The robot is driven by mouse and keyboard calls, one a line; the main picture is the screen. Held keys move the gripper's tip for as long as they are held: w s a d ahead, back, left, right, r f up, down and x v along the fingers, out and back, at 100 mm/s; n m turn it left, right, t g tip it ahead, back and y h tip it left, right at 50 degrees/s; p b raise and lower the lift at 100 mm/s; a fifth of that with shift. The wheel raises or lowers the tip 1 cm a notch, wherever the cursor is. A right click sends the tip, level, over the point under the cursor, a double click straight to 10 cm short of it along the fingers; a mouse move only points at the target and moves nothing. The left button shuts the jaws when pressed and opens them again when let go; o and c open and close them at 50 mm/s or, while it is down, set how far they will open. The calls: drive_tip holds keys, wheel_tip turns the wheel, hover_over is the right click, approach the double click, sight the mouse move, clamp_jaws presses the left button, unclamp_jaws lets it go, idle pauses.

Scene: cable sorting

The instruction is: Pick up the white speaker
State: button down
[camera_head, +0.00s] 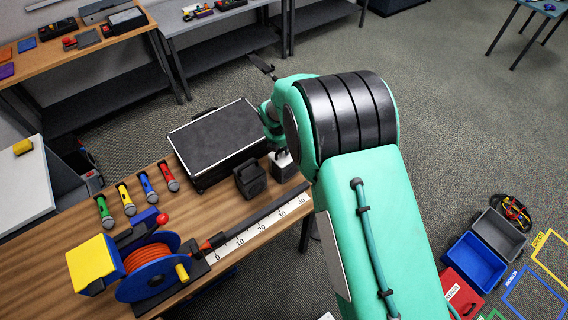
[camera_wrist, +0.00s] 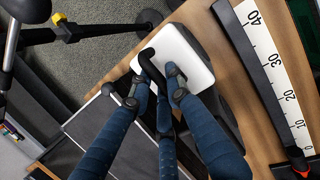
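The white speaker (camera_head: 283,163) stands at the table's far right edge, just right of the black speaker. Its upper part is partly hidden by my arm. In the wrist view its white top (camera_wrist: 190,52) shows beyond my fingers. The fingertips are apart and lie over the near left side of the speaker's top in that view. Nothing is visibly clamped between them. I cannot tell whether any finger touches the speaker.
The black speaker (camera_head: 250,179) stands close beside the white one. A closed black case (camera_head: 214,138) lies behind them. A ruler strip (camera_head: 259,229), a cable reel (camera_head: 150,270) and several microphones (camera_head: 147,187) are on the wooden table (camera_head: 70,249). Floor lies beyond the edge.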

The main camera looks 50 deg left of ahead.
drive_tip(key=shift+r, duration=0.15)
drive_tip(key=shift+a+r, duration=0.1)
drive_tip(key=shift+r, duration=4.9)
